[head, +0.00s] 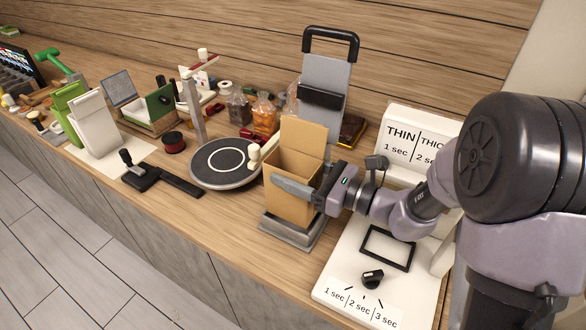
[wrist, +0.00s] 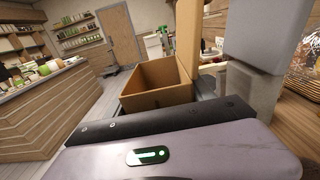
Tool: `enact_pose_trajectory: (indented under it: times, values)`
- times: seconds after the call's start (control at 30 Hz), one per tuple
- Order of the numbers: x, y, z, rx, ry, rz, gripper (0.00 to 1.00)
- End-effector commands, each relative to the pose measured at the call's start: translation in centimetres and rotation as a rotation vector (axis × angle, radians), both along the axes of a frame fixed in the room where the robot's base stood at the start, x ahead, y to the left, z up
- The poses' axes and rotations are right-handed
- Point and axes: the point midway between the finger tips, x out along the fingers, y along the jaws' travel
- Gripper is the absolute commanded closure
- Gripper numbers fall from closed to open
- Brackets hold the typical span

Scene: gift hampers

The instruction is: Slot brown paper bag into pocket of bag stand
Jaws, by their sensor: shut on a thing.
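The brown paper bag (head: 291,205) is upright with its top open and a tall back panel standing above the rim. The bag also shows in the wrist view (wrist: 155,97). My gripper (head: 292,186) is shut on the bag from the right, with one grey finger lying across its front face. The bag stand (head: 326,75) has a tall grey back plate, a black handle on top and a black bracket partway up. Its grey base (head: 292,236) is under the bag. Whether the bag rests in the pocket or hovers is hidden. The stand's grey part shows right of the bag in the wrist view (wrist: 254,45).
A round black turntable (head: 215,173) stands just left of the bag. A white sealer panel (head: 345,272) with a dial and time labels lies at the right. Wrapped goods (head: 264,113) stand behind.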

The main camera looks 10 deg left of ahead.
Motion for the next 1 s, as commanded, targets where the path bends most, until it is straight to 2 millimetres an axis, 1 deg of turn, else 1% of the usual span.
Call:
enact_pose_trajectory:
  times: [1.0]
  values:
    - [0.01, 0.0, -0.59, 0.001, 0.0, 0.0, 1.0]
